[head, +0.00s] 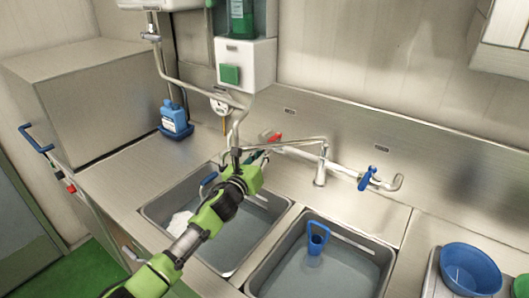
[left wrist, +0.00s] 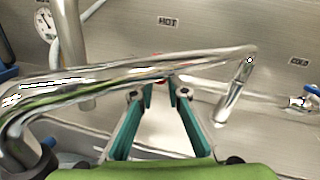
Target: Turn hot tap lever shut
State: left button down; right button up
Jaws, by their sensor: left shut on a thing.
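The hot tap lever (head: 274,136) is red and sits at the left end of the tap's pipe on the back splash. A bit of red shows beyond my fingertips in the left wrist view, mostly hidden by the spout. My left gripper (head: 262,152) reaches over the left basin, its teal fingers (left wrist: 163,90) closed at the lever. The chrome spout (left wrist: 130,72) crosses in front of the fingertips in the left wrist view. The exact grip on the lever is hidden. My right gripper is not in view.
The blue cold tap lever (head: 367,178) is at the pipe's right end. Two water-filled basins lie below; a blue-handled jug (head: 317,240) stands in the right one. A blue bowl (head: 470,268) is at far right. A blue bottle (head: 175,120) stands at the back left.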

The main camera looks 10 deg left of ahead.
pick_arm(q)
jog(key=shift+w+a+m+h, duration=0.15)
jog(key=shift+a+m+h, duration=0.35)
jog(key=shift+a+h, duration=0.25)
jog(key=shift+d, duration=0.1)
jog(key=c, duration=2)
grip_release()
jog(key=v, duration=1.2)
jog(key=shift+r, duration=0.15)
